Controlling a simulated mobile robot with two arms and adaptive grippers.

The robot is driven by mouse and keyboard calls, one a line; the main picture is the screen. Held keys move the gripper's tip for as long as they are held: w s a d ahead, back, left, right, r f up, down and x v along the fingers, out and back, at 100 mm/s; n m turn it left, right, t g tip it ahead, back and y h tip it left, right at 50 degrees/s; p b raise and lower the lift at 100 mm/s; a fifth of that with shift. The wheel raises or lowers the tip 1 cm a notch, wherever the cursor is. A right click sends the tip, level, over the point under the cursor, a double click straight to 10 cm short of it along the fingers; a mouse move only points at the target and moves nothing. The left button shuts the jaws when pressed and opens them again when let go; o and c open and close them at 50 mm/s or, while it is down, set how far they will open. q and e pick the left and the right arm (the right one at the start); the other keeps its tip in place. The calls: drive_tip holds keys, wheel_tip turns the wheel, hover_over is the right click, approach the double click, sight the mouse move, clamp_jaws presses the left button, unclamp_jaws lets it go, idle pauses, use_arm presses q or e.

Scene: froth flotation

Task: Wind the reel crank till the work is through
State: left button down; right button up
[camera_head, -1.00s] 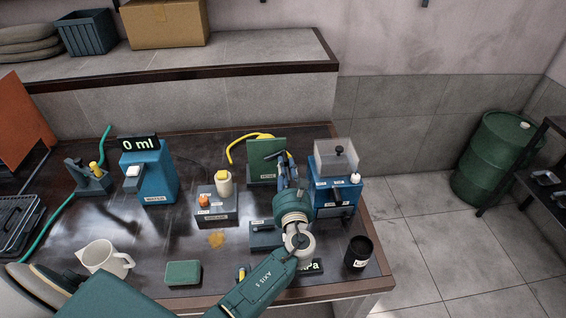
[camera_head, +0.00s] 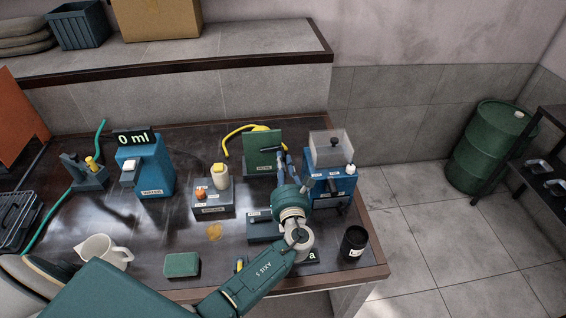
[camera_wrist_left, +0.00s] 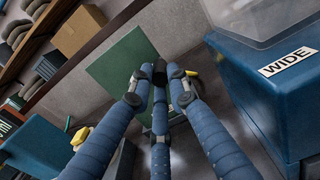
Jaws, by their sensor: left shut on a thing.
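My left gripper (camera_head: 281,160) is at the right edge of an upright green panel (camera_head: 258,150) with a white label at its foot. In the left wrist view, the blue fingers of my left gripper (camera_wrist_left: 160,76) close around a small black knob (camera_wrist_left: 160,66) in front of the green panel (camera_wrist_left: 128,58). I take this knob for the crank handle; the rest of the crank is hidden behind the fingers. A yellow hose (camera_head: 236,131) curves behind the panel. My right gripper is not in view.
A blue machine (camera_head: 342,188) with a clear hopper stands close right of my gripper. A dark cup (camera_head: 354,244), a green sponge-like block (camera_head: 182,265), a white jug (camera_head: 100,250) and a blue water dispenser (camera_head: 152,180) are on the bench.

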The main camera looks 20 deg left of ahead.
use_arm(q)
drive_tip(key=c, duration=1.6)
unclamp_jaws()
drive_tip(key=shift+c, duration=0.2)
drive_tip(key=shift+s, duration=0.15)
drive_tip(key=v, duration=1.2)
